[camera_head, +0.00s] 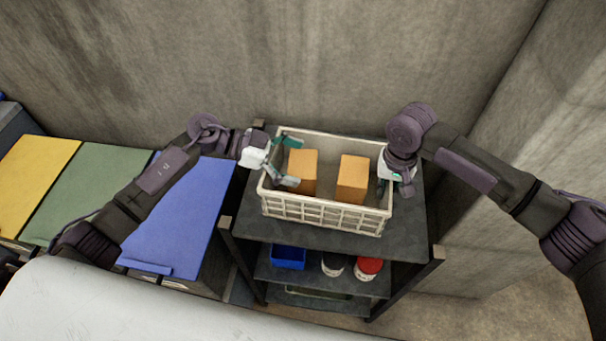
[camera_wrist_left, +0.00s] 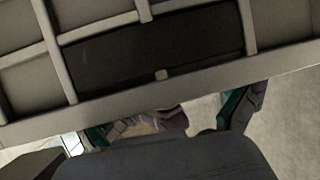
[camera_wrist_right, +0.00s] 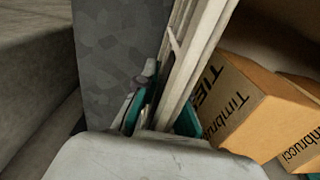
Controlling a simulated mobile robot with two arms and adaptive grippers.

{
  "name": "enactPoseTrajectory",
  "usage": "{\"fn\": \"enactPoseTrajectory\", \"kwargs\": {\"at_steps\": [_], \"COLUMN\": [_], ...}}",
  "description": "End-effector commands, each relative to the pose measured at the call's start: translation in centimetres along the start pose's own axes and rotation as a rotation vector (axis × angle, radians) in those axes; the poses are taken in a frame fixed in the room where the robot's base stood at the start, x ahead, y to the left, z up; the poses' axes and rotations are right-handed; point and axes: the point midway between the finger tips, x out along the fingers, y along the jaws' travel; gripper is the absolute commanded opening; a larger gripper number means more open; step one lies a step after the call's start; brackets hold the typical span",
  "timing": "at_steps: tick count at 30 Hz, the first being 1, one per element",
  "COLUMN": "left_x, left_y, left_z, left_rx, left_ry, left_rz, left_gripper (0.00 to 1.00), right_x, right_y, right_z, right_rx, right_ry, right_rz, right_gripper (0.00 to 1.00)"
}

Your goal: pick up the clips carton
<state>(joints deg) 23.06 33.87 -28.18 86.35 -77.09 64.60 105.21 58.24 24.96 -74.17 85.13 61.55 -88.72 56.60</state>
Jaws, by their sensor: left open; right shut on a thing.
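Two orange-brown cartons stand in a cream slatted basket (camera_head: 320,211), a left one (camera_head: 302,172) and a right one (camera_head: 352,178). In the right wrist view the nearer carton (camera_wrist_right: 248,105) shows "Timbrucci" and a partly hidden word starting "TIE"; the other carton (camera_wrist_right: 304,148) shows "Timbrucci". I cannot read which is the clips carton. My left gripper (camera_head: 286,162) is open at the basket's left rim, its fingers spread beside the left carton. The left wrist view shows the basket's slatted wall (camera_wrist_left: 110,106). My right gripper (camera_head: 393,187) is shut on the basket's right wall (camera_wrist_right: 190,65).
The basket stands on a dark shelf unit's top (camera_head: 410,215). Lower down are a blue bin (camera_head: 288,256), a dark round container (camera_head: 333,264) and a red-lidded tub (camera_head: 368,268). Blue (camera_head: 185,225), green (camera_head: 100,190) and yellow (camera_head: 35,175) lids lie left. A concrete wall (camera_head: 300,60) stands behind.

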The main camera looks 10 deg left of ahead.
Motion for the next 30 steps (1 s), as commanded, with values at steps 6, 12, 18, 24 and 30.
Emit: {"fn": "enactPoseTrajectory", "kwargs": {"at_steps": [6,12,18,24,30], "left_x": [0.46,0.44,0.42,0.39,0.31], "left_y": [-0.02,-0.02,-0.02,-0.05,-0.07], "left_z": [-0.03,-0.02,-0.01,-0.12,-0.28], "left_rx": [0.001,0.001,0.001,0.002,0.003], "left_ry": [0.000,-0.001,-0.001,0.001,0.001], "left_rz": [0.000,0.000,0.000,-0.001,-0.001], "left_gripper": [1.00,0.78,0.45,0.18,0.18], "right_x": [-0.08,-0.08,-0.08,-0.10,-0.10], "right_y": [0.01,0.01,0.01,0.01,0.02], "right_z": [-0.07,-0.07,-0.07,-0.08,-0.08], "right_rx": [0.001,0.001,0.001,0.001,0.001], "right_ry": [0.002,0.002,0.002,0.002,0.002], "right_rz": [0.000,0.000,0.000,0.000,0.000], "right_gripper": [0.00,0.00,0.00,0.00,0.00]}}
